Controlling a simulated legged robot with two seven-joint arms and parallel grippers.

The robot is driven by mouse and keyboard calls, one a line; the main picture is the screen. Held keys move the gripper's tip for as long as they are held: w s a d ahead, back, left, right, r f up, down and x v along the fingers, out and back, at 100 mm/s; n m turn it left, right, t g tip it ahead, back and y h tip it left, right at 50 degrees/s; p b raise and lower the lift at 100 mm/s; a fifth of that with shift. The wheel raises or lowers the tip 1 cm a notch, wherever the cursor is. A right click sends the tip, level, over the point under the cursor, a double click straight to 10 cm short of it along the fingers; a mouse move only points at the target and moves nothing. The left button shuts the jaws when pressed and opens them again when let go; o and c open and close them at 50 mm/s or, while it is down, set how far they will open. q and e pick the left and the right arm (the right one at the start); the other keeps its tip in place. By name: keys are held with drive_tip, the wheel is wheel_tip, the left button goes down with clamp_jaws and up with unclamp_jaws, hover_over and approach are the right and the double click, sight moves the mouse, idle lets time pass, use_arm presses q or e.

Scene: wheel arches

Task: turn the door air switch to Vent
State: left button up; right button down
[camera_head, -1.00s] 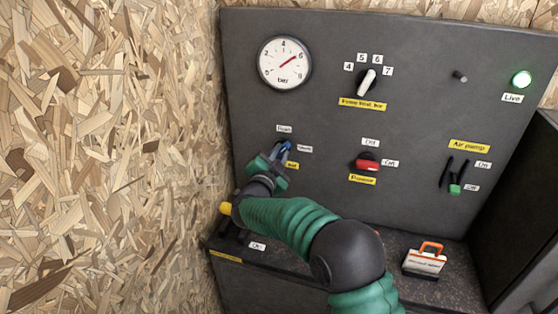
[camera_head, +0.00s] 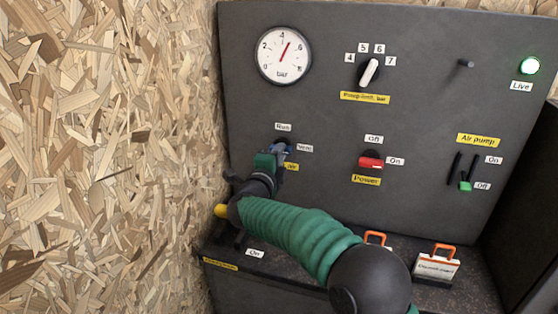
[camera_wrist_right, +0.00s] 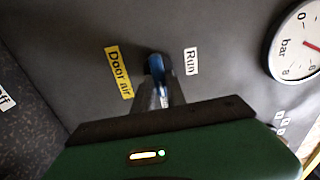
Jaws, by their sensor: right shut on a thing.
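The door air switch (camera_head: 284,146) is a small blue handle on the grey panel, with a Run label (camera_head: 283,127) above it and a Vent label (camera_head: 305,148) to its right. My right gripper (camera_head: 279,151) is shut on it and hides much of it in the head view. In the right wrist view, the blue handle (camera_wrist_right: 157,72) stands at the gripper's front, and the Run label (camera_wrist_right: 191,61) and yellow Door air label (camera_wrist_right: 118,72) flank it. The handle seems turned sideways toward Vent; its exact angle is partly hidden. My left gripper is out of view.
A pressure gauge (camera_head: 284,55) reads between 4 and 6. A pump limit knob (camera_head: 369,72), red power switch (camera_head: 371,162) and green-tipped air pump lever (camera_head: 466,185) are on the panel. A chipboard wall (camera_head: 110,150) is close at left.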

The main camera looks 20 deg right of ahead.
drive_tip(key=shift+f+m, duration=0.15)
drive_tip(key=shift+m, duration=0.15)
drive_tip(key=c, duration=1.4)
unclamp_jaws()
drive_tip(key=shift+o, duration=0.2)
drive_tip(key=v, duration=1.6)
drive_tip(key=shift+s+a+p, duration=0.25)
drive_tip(key=shift+p, duration=0.15)
